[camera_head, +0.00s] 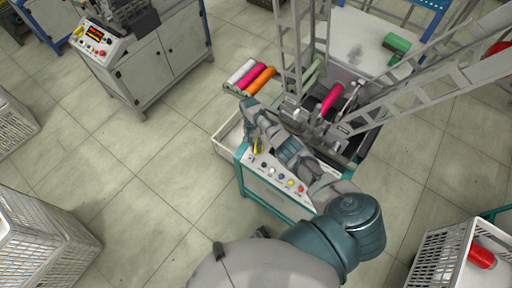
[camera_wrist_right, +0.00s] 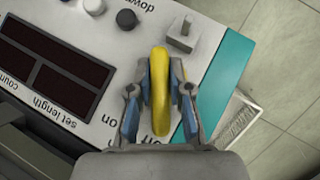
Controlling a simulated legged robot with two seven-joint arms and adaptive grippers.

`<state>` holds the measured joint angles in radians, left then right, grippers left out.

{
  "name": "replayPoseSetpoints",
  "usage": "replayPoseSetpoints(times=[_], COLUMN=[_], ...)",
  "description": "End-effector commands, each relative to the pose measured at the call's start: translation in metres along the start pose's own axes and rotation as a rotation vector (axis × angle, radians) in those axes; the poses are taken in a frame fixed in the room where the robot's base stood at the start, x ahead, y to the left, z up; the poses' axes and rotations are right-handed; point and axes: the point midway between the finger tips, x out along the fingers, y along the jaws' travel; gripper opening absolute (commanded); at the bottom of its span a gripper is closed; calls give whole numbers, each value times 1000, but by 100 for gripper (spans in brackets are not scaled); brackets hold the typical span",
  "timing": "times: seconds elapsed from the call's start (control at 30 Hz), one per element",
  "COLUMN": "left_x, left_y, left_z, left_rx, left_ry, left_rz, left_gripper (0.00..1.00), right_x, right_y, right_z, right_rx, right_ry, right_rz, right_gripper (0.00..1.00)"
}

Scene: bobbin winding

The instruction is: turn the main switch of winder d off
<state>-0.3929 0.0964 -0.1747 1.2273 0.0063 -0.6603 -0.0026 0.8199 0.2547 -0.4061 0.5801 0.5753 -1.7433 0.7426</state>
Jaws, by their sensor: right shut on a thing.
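The yellow switch handle (camera_wrist_right: 160,90) stands on the white control panel (camera_wrist_right: 205,70) of the near winder. In the right wrist view my right gripper (camera_wrist_right: 160,100) has one finger on each side of the handle and is shut on it. The handle lies lengthwise between the fingers. An "on" label shows to its left, and an "off" label shows beside its lower end, partly hidden. In the head view my right gripper (camera_head: 254,136) is at the panel's left end, with the yellow handle (camera_head: 257,147) just below it. My left gripper is not in view.
A grey toggle (camera_wrist_right: 182,34), a black knob (camera_wrist_right: 126,19) and a dark display (camera_wrist_right: 50,70) are close to the handle. Coloured spools (camera_head: 250,78) lie behind the winder. Metal frames (camera_head: 440,90) rise at right. Another winder (camera_head: 150,50) stands back left, with open floor between.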

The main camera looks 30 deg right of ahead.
Motion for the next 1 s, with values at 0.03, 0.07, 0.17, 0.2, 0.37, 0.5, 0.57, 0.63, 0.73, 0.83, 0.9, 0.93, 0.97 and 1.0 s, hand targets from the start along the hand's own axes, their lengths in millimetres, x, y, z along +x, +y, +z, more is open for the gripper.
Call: replayPoseSetpoints(times=[0.03, 0.07, 0.17, 0.2, 0.37, 0.5, 0.57, 0.63, 0.73, 0.83, 0.9, 0.93, 0.97, 1.0], left_x=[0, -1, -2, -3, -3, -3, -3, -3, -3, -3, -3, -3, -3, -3], left_y=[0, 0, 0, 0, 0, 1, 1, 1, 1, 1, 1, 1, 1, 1], left_z=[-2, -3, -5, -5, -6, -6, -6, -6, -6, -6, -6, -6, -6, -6], left_rx=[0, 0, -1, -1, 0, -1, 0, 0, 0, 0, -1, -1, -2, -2], left_ry=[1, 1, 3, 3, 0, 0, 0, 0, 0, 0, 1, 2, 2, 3], left_rz=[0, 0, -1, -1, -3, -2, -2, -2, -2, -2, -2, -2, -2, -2], left_gripper=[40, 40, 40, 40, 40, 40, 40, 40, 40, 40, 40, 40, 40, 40], right_x=[2, 2, 2, 2, 2, 2, 2, 2, 2, 1, 1, 1, 0, -2], right_y=[-4, -4, -4, -4, -4, -4, -4, -3, -2, -1, 0, 0, 0, 0], right_z=[3, 3, 3, 3, 4, 4, 4, 3, 2, 1, 0, 0, 0, 0], right_rx=[-13, -16, -23, -24, -26, -26, -26, -26, -24, -22, -22, -22, -22, -22], right_ry=[-7, -7, -7, -8, -8, -8, -8, -8, -6, -5, -4, -4, -4, -3], right_rz=[2, 5, 12, 14, 15, 15, 15, 15, 16, 16, 15, 15, 15, 15], right_gripper=[0, 0, 0, 0, 0, 0, 21, 39, 44, 44, 44, 44, 44, 44])
